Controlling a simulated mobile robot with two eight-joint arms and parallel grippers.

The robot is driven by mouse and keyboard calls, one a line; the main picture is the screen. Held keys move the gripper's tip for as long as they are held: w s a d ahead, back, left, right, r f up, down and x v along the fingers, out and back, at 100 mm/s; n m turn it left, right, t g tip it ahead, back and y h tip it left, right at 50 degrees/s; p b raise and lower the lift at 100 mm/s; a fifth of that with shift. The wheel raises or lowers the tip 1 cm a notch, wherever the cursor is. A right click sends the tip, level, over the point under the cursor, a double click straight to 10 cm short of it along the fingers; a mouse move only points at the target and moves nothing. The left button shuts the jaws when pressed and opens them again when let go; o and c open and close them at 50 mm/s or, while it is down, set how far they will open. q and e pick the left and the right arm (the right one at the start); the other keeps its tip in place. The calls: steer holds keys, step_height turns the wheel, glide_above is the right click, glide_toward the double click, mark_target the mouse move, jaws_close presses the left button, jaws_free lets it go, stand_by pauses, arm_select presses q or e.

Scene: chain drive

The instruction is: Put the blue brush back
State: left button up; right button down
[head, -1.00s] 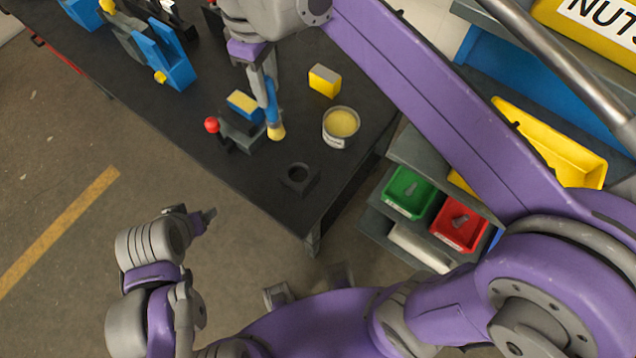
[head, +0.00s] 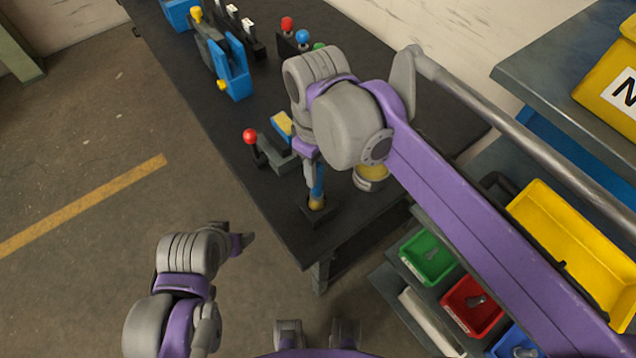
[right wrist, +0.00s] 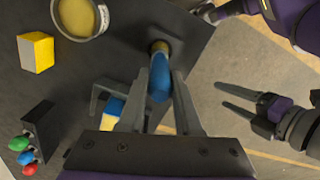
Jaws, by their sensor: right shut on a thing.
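The blue brush (head: 318,183) is upright, with its tan end down at the dark square holder (head: 306,214) near the table's front corner. My right gripper (head: 314,174) is shut on the blue brush, which also shows between its fingers in the right wrist view (right wrist: 160,80). There the tan end meets the round opening of the holder (right wrist: 172,46). I cannot tell how deep it sits. My left gripper (head: 246,240) is off the table's front side. In the right wrist view its fingers (right wrist: 237,101) are apart and empty.
A tin with yellow contents (right wrist: 82,18) stands near the holder, partly hidden by my arm in the head view. A yellow-and-white block (right wrist: 36,52) and a red-knobbed lever (head: 250,137) are also on the table (head: 215,130). Shelves with coloured bins (head: 427,257) stand at right.

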mark_target(318, 182)
steer(key=shift+f, duration=2.2)
steer(key=c, duration=0.6)
jaws_free()
steer(key=shift+r, duration=0.2)
step_height(318, 182, up, 12)
steer(key=shift+f+p, duration=0.1)
steer(key=shift+p, duration=0.25)
steer(key=s+d+f+m+t, duration=0.2)
steer(key=s+d+f+m, duration=0.2)
steer(key=d+f, duration=0.5)
steer(key=s+d+f+m+t, duration=0.3)
steer(key=d+f+m, duration=0.3)
steer(key=d+f, duration=0.2)
steer(key=shift+s+d+f+m, duration=0.35)
steer(key=shift+s+f+m, duration=0.05)
steer(key=shift+s+f, duration=0.5)
steer(key=shift+w, duration=0.1)
